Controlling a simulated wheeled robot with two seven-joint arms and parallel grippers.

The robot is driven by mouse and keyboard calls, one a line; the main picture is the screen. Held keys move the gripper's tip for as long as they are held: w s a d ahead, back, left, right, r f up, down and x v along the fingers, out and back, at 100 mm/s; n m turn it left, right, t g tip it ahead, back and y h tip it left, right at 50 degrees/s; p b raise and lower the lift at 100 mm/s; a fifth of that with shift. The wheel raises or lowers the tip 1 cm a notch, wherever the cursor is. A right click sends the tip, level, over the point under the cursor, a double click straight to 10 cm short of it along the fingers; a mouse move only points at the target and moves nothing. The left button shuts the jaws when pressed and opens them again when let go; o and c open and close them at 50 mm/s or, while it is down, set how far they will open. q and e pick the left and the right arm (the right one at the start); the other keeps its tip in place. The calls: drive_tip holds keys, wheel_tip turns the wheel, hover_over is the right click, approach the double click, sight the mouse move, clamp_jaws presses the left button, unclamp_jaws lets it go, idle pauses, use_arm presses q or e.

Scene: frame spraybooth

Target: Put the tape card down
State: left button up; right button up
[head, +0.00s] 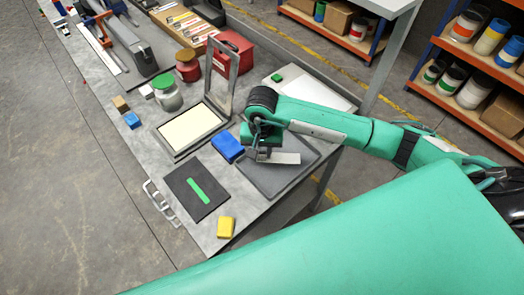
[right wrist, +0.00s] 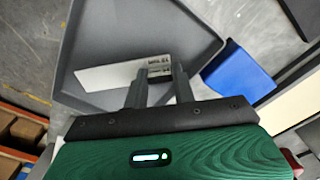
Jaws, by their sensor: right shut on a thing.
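The tape card (head: 285,158) is a small white strip with dark print at one end. It also shows in the right wrist view (right wrist: 108,77). My right gripper (head: 263,154) is shut on its printed end, and its two fingers show in the right wrist view (right wrist: 158,80). The card is over the shallow dark grey tray (head: 271,185), whose floor and rim fill much of the right wrist view (right wrist: 110,25). I cannot tell whether the card touches the tray floor. My left gripper is not in view.
A blue block (head: 228,147) sits just left of the tray. A black mat with a green strip (head: 184,200), a yellow block (head: 226,227) and a cream-panelled frame (head: 188,131) are nearby. An upright grey frame (head: 233,75) stands behind. The table's edge is close on the right.

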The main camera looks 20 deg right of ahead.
drive_tip(key=shift+f, duration=1.05)
drive_tip(key=o, duration=0.9)
drive_tip(key=shift+r, duration=0.1)
drive_tip(key=shift+o, duration=0.2)
drive_tip(key=shift+r, duration=0.45)
wheel_tip(320, 180, up, 10)
drive_tip(key=b, duration=0.4)
drive_tip(key=shift+r, duration=0.75)
